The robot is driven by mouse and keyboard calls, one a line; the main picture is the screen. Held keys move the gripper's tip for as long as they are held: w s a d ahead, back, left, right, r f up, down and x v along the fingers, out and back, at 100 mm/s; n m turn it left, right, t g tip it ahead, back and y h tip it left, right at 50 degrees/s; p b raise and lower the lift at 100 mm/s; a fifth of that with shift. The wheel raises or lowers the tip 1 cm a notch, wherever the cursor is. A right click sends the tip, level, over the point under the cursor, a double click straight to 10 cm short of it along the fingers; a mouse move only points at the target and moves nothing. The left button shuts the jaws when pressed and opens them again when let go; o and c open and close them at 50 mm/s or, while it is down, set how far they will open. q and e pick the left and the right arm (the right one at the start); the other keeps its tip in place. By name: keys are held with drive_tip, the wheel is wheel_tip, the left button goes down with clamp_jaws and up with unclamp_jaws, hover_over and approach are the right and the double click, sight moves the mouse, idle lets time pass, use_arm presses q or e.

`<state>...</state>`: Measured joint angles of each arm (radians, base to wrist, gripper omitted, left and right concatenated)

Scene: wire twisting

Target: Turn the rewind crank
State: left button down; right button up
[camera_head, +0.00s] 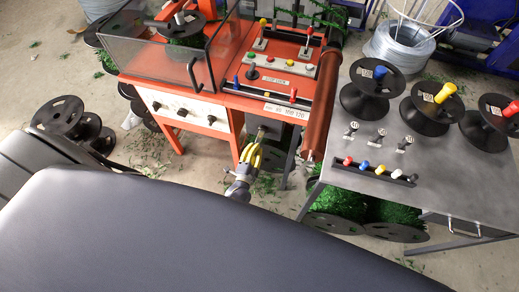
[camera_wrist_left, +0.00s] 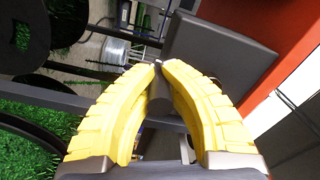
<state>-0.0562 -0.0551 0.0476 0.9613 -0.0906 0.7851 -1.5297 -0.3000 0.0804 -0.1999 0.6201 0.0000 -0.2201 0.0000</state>
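The orange machine (camera_head: 285,75) stands at the upper middle of the head view. My left gripper (camera_head: 254,152), with yellow ridged fingers, is below its front right corner. A dark grey part (camera_head: 268,128), likely the rewind crank, shows just above the fingers. In the left wrist view the fingers (camera_wrist_left: 158,68) curve together with their tips nearly meeting. A dark grey cylinder (camera_wrist_left: 160,98), seemingly the crank's handle, lies between them, next to a dark block (camera_wrist_left: 215,50). The fingers appear closed around it, partly hiding it. My right gripper is not in view.
A grey table (camera_head: 450,190) at the right holds dark spools (camera_head: 372,88), small levers and a colored peg rack (camera_head: 375,170). An orange roller (camera_head: 325,100) stands between it and the machine. Green bristle rolls (camera_head: 395,212) lie below the table.

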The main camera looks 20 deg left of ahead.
use_arm(q)
drive_tip(key=shift+s+a+m, duration=0.2)
drive_tip(key=shift+a+m, duration=0.45)
drive_tip(key=shift+m, duration=0.25)
drive_tip(key=shift+a, duration=0.1)
drive_tip(key=c, duration=1.3)
unclamp_jaws()
drive_tip(key=shift+r, duration=0.15)
drive_tip(key=shift+o, duration=0.2)
drive_tip(key=s+d, duration=0.1)
drive_tip(key=s, duration=1)
drive_tip(key=shift+s+d, duration=0.25)
drive_tip(key=shift+s, duration=0.15)
